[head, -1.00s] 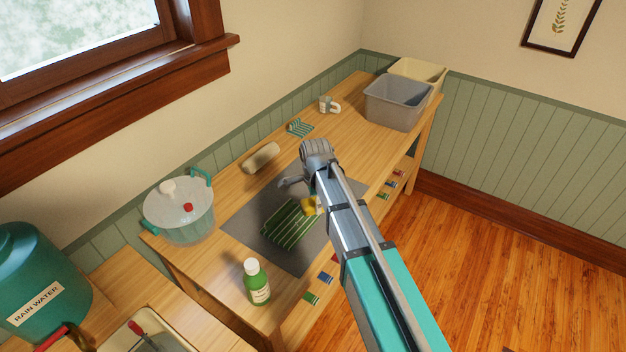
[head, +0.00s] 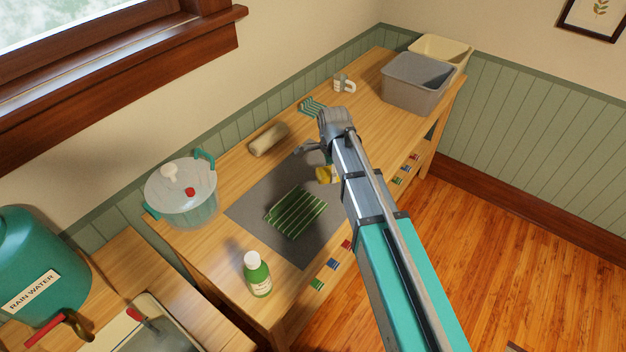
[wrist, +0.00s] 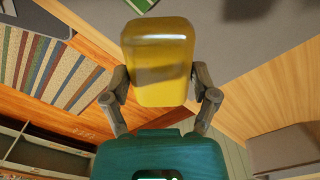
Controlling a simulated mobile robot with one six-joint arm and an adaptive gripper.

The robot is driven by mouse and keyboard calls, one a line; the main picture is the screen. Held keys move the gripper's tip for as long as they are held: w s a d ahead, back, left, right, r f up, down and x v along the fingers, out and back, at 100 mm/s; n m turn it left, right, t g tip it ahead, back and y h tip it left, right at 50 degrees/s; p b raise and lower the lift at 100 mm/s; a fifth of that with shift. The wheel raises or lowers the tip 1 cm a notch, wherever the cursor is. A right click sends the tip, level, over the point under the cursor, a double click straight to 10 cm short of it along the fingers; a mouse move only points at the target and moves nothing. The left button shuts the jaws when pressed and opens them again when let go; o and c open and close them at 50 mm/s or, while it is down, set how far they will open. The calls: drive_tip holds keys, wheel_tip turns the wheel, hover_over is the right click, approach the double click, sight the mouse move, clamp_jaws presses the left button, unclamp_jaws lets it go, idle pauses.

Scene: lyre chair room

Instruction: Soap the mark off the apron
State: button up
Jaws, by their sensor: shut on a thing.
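A green apron with pale stripes (head: 297,212) lies folded flat on a dark grey mat (head: 248,212) on the wooden bench. I cannot make out a mark on it. My gripper (wrist: 158,82) is shut on a yellow rounded block that looks like soap (wrist: 158,45), which has a darker band across its face. In the head view the yellow block (head: 325,174) shows beside my arm, off the apron's upper right corner and apart from it. My arm hides part of the gripper there.
A green bottle with a white cap (head: 257,275) stands at the bench's front. A lidded clear pot (head: 182,200) stands left. Behind are a beige roll (head: 268,139), a teal rack (head: 312,107), a white mug (head: 344,84) and a grey tub (head: 416,85).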

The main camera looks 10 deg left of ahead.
drive_tip(key=s+a+f+b, duration=0.1)
drive_tip(key=s+a, duration=0.3)
drive_tip(key=shift+s+a+m, duration=0.15)
drive_tip(key=shift+a+m, duration=0.2)
drive_tip(key=shift+m, duration=0.05)
